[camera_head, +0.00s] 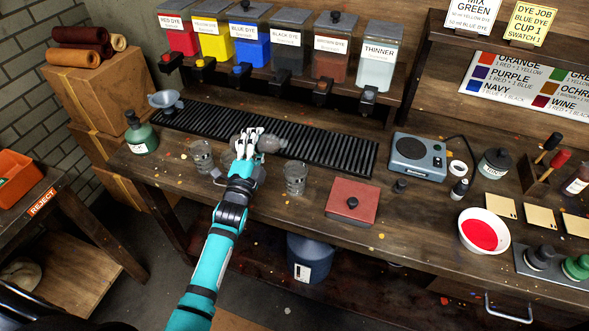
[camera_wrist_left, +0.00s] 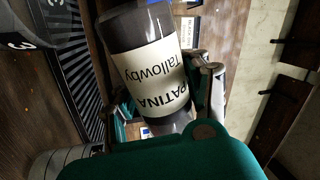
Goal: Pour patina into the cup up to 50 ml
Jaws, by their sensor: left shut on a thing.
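My left gripper (camera_head: 248,140) is shut on the patina bottle (camera_head: 271,142), a grey bottle held above the bench near the slatted drip tray. In the left wrist view the bottle (camera_wrist_left: 150,75) fills the middle, with a cream label reading PATINA Tallowby. In the head view it looks tilted well over, with its body to the right of my fingers. Clear glass cups stand on the bench: one left of my gripper (camera_head: 202,157) and one to its right (camera_head: 295,179). Another glass is partly hidden by my wrist. I cannot make out any liquid level. My right gripper is not in view.
The black slatted tray (camera_head: 330,153) runs behind the cups, below the dye dispensers (camera_head: 288,50). A green bottle (camera_head: 140,134) and a funnel stand at the left. A red box (camera_head: 351,202), a scale (camera_head: 418,157) and a bowl of red dye (camera_head: 483,232) are to the right.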

